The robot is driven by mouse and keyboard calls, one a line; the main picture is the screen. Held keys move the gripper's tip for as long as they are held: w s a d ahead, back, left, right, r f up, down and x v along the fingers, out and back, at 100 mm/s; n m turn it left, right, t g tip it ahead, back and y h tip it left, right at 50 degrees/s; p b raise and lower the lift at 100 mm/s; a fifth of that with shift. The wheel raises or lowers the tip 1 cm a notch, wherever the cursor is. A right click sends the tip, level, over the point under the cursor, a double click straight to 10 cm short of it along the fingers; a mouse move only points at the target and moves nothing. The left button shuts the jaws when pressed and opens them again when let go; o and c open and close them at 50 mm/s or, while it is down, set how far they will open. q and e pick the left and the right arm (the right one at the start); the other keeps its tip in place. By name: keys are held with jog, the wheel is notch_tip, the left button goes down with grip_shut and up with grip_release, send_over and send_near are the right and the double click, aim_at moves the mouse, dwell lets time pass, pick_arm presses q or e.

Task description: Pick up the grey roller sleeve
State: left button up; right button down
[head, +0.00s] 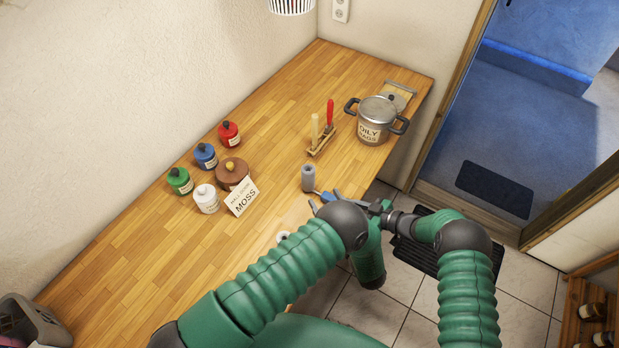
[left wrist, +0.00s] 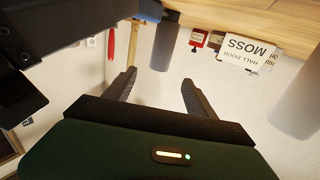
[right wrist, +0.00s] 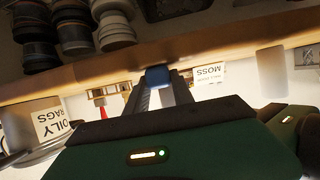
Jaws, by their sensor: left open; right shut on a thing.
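The grey roller sleeve (head: 308,178) stands upright near the worktop's front edge. It also shows in the left wrist view (left wrist: 165,45), ahead of the open fingers and apart from them. My left gripper (left wrist: 158,80) is open with nothing between its fingers; in the head view its hand is largely hidden by my arm. My right gripper (right wrist: 160,88) is shut on a blue piece (right wrist: 157,77), possibly a handle. A blue part (head: 328,197) shows beside the sleeve in the head view; whether they are joined is unclear.
A pale cylinder (left wrist: 298,100) stands nearer the worktop's front, mostly hidden by my arm in the head view. A MOSS card (head: 242,197), several paint jars (head: 207,199), a brush holder (head: 321,142) and an OILY RAGS pot (head: 377,120) stand around.

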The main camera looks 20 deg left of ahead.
aim_at(312, 177)
pick_arm(q)
jog(key=x, duration=0.7)
jog(key=shift+a, duration=0.1)
jog(key=x, duration=0.4)
jog(key=shift+w+a, duration=0.25)
jog(key=shift+w, duration=0.05)
jog(key=shift+d+r, duration=0.1)
grip_shut()
